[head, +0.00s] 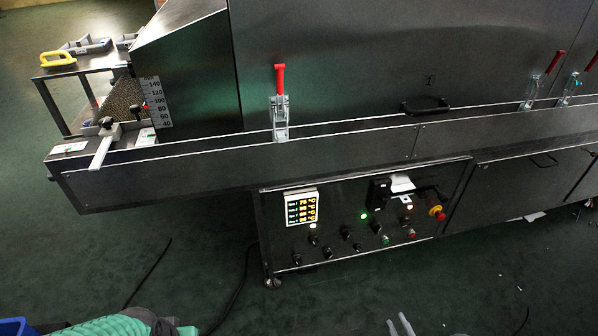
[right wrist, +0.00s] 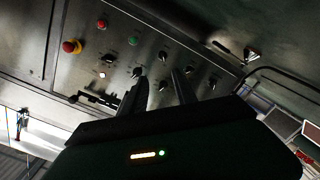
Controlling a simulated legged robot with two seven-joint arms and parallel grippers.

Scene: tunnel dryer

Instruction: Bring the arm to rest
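The tunnel dryer (head: 330,60) is a long dark metal machine across the head view. Its control panel (head: 350,225) has a lit temperature display (head: 301,208), several knobs and buttons, and a red and yellow emergency stop (head: 437,212). My right gripper (head: 399,326) shows only its fingertips at the bottom edge of the head view, in front of and below the panel. In the right wrist view its two fingers (right wrist: 163,88) stand apart with nothing between them. The panel (right wrist: 125,50) lies beyond them, seen upside down. My left gripper is not in view.
Red-handled toggle clamps (head: 280,105) stand along the dryer's side rail. A side table (head: 75,68) with a yellow-handled tool is at the upper left. A green ribbed item (head: 110,326) and a blue item (head: 15,328) show at the bottom left. Open green floor lies before the machine.

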